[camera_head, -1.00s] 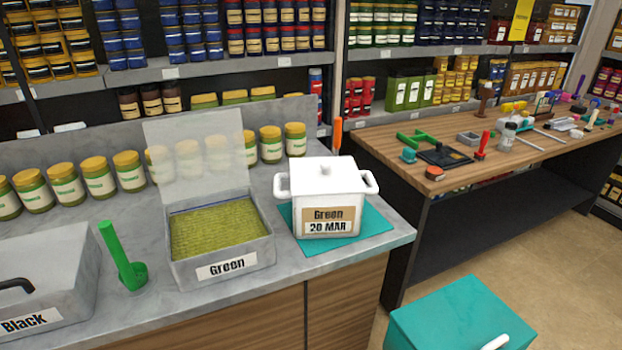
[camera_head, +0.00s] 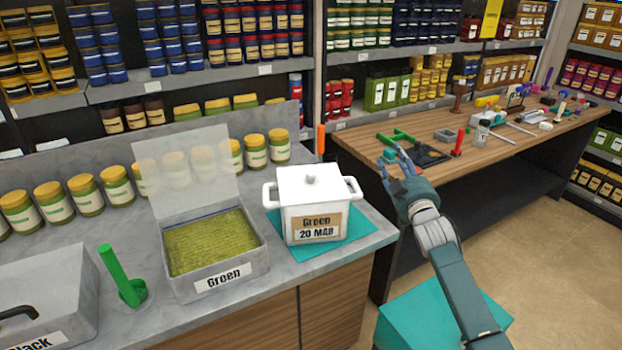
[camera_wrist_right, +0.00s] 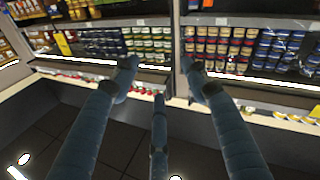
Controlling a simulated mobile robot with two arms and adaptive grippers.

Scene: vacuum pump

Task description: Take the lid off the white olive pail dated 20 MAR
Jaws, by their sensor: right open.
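The white olive pail (camera_head: 314,228) labelled "Green 20 MAR" stands upright on a teal mat (camera_head: 338,250) at the right end of the grey counter. Its white lid (camera_head: 310,186) with a small round knob is seated on top. My right gripper (camera_head: 396,160) is open and empty, raised to the right of the pail and apart from it. In the right wrist view its fingers (camera_wrist_right: 158,85) are spread with nothing between them. My left gripper is not in view.
An open bin of green olives (camera_head: 215,245) with its clear lid raised stands left of the pail. A green scoop (camera_head: 123,270), a closed bin (camera_head: 45,295) and a row of jars (camera_head: 86,195) share the counter. A wooden table (camera_head: 500,150) with tools stands behind my right gripper.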

